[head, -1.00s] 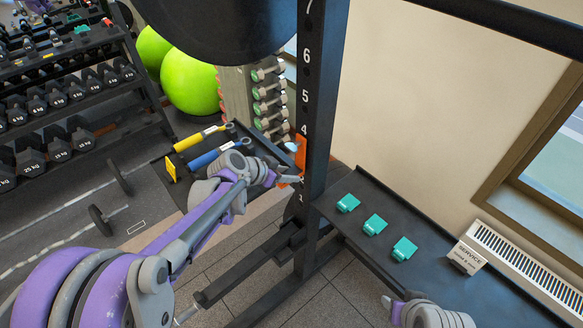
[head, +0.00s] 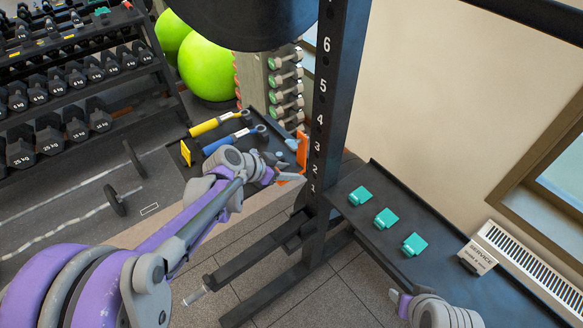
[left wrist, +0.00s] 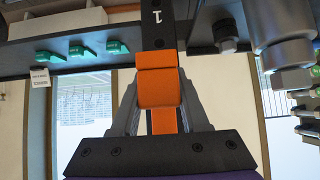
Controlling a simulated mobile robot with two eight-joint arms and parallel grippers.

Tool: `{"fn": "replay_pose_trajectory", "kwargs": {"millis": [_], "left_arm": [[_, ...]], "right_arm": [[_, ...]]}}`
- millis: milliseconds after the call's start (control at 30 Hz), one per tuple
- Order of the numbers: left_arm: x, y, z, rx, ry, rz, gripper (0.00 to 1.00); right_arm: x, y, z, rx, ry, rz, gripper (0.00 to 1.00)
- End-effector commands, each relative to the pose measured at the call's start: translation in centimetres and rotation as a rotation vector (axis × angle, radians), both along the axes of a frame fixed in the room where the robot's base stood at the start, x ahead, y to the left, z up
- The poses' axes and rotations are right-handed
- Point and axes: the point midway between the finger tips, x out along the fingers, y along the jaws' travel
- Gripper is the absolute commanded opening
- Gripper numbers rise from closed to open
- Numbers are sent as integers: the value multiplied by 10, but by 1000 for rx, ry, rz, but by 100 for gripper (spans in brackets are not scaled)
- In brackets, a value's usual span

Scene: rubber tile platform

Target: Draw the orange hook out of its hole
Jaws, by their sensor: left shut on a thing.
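The orange hook (head: 302,147) shows just left of the black upright post (head: 330,90) in the head view, beside the numbers 2 and 3. My left gripper (head: 284,170) is shut on it, and part of the hook shows below the fingers. In the left wrist view the hook (left wrist: 158,86) sits between the two grey fingers, with the post (left wrist: 158,22) and its number 1 behind. The hook's inner end and its hole are hidden, so I cannot tell whether its end is clear of the post.
A black shelf with teal blocks (head: 386,218) and a service sign (head: 478,257) lies right of the post. A tray with yellow (head: 214,123) and blue (head: 228,140) handled tools lies behind my left gripper. A dumbbell rack (head: 95,85) stands at the left.

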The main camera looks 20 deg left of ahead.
Motion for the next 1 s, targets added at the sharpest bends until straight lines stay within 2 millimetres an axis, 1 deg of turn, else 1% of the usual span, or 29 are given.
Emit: {"fn": "replay_pose_trajectory", "kwargs": {"millis": [600, 1000], "left_arm": [[-24, 19, 1, -1, -2, 2, 0], [-28, 22, 1, -1, -2, 1, 0]], "right_arm": [[1, 0, 2, 0, -1, 0, 50], [1, 0, 2, 0, -1, 0, 50]]}}
